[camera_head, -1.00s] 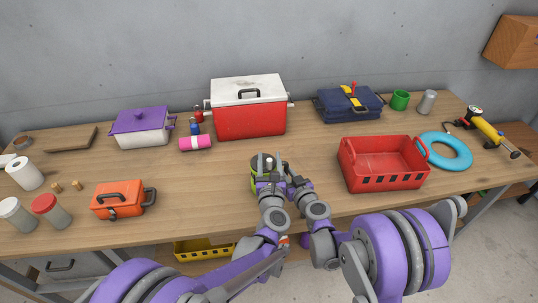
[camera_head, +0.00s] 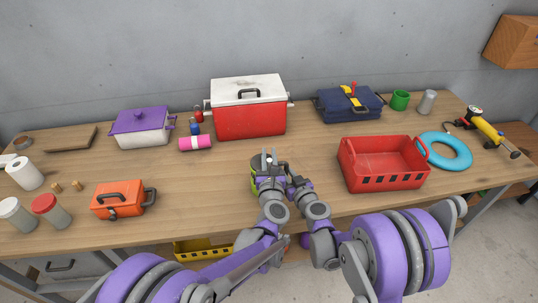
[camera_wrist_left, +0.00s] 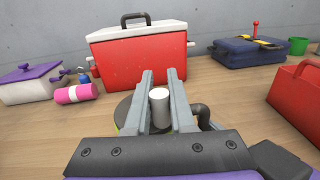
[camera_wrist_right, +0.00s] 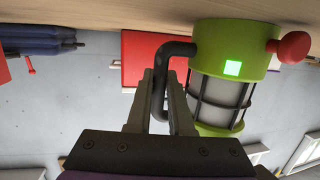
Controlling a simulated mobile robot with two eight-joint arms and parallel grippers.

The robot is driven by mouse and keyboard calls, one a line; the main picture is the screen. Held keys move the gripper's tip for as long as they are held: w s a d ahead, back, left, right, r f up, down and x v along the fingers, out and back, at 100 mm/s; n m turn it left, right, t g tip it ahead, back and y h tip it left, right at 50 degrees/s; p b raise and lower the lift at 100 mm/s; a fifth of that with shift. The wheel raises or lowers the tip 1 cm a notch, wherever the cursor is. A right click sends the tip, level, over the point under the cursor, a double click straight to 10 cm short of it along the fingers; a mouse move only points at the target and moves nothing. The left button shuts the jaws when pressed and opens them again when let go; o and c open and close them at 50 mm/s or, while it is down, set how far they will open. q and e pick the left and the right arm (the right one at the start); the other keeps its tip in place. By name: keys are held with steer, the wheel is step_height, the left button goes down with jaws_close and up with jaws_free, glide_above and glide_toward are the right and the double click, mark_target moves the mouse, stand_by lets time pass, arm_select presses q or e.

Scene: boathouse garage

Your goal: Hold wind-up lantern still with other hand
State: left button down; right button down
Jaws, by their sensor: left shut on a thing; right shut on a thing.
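The wind-up lantern (camera_head: 254,181) stands on the workbench at front middle, mostly hidden by my grippers in the head view. In the right wrist view, which is upside down, the lantern (camera_wrist_right: 236,43) has a green body, a lit green square, a dark cage, a red knob (camera_wrist_right: 293,47) and a black side handle (camera_wrist_right: 178,48). My right gripper (camera_wrist_right: 160,78) is shut on that handle. My left gripper (camera_head: 269,154) is above the lantern. In the left wrist view its fingers (camera_wrist_left: 160,80) are shut on a pale upright cylinder (camera_wrist_left: 159,108) at the lantern's dark top (camera_wrist_left: 124,109).
A red crate (camera_head: 383,176) is close on the right, with a blue ring (camera_head: 444,151) beyond. A red cooler (camera_head: 249,119) stands behind. An orange toolbox (camera_head: 118,202) is on the left. Bare bench lies between toolbox and lantern.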

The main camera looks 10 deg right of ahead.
arm_select(q)
steer(key=y, duration=0.1)
steer(key=n+y, duration=0.2)
steer(key=shift+w+y, duration=0.25)
steer(key=shift+y, duration=0.15)
steer(key=shift+a+n+y, duration=0.1)
steer(key=shift+n+y, duration=0.4)
steer(key=shift+y, duration=0.1)
steer(key=c, duration=0.8)
jaws_free()
steer(key=shift+o, duration=0.2)
step_height(320, 180, up, 10)
